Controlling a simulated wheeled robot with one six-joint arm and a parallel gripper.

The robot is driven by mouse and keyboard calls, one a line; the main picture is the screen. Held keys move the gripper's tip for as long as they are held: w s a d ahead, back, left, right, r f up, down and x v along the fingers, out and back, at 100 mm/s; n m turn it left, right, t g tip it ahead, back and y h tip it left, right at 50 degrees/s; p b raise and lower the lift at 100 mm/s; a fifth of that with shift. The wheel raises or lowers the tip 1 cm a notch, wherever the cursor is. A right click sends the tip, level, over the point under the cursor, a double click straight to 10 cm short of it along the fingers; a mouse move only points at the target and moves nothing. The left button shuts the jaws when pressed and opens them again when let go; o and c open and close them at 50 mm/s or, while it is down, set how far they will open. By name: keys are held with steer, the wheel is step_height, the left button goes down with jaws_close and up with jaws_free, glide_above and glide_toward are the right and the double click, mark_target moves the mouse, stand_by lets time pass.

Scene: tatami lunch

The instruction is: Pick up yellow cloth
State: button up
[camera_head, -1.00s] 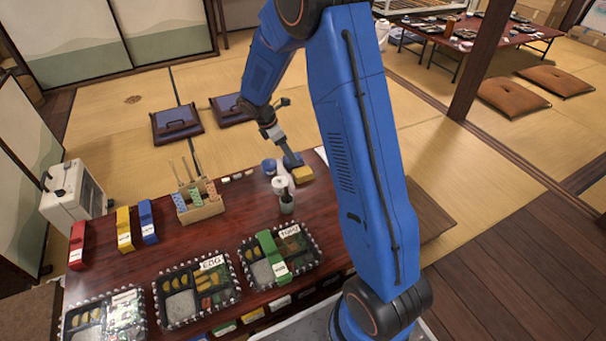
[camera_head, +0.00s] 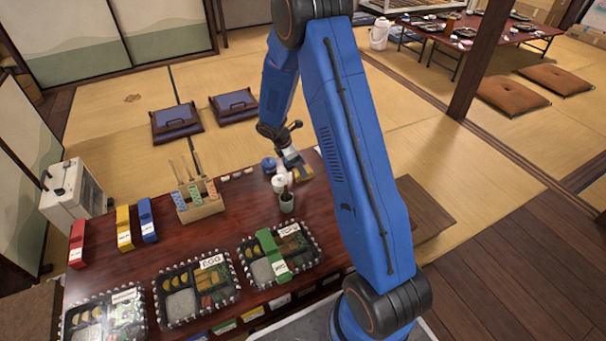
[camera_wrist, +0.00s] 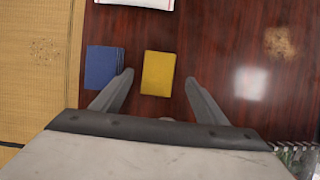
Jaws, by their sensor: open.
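The yellow cloth (camera_wrist: 158,73) is a small folded rectangle flat on the dark red table. In the wrist view it lies just beyond my gripper (camera_wrist: 158,92), between the lines of its two spread fingers. The gripper is open and empty. A folded blue cloth (camera_wrist: 101,67) lies to the left of the yellow one, close to the left fingertip. In the head view my gripper (camera_head: 295,165) is low over the table's far right corner, and the yellow cloth (camera_head: 304,174) shows partly beside it. The blue cloth is hidden there.
A white item (camera_wrist: 140,3) lies beyond the cloths. A brown stain (camera_wrist: 280,42) is on the table to the right.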

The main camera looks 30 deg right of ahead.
steer(key=shift+x, duration=1.55)
steer(key=shift+w+r, duration=0.1)
steer(key=shift+w, duration=0.05)
steer(key=c, duration=1.1)
steer(key=shift+c, duration=0.2)
step_height(320, 180, up, 10)
steer(key=shift+o, duration=0.6)
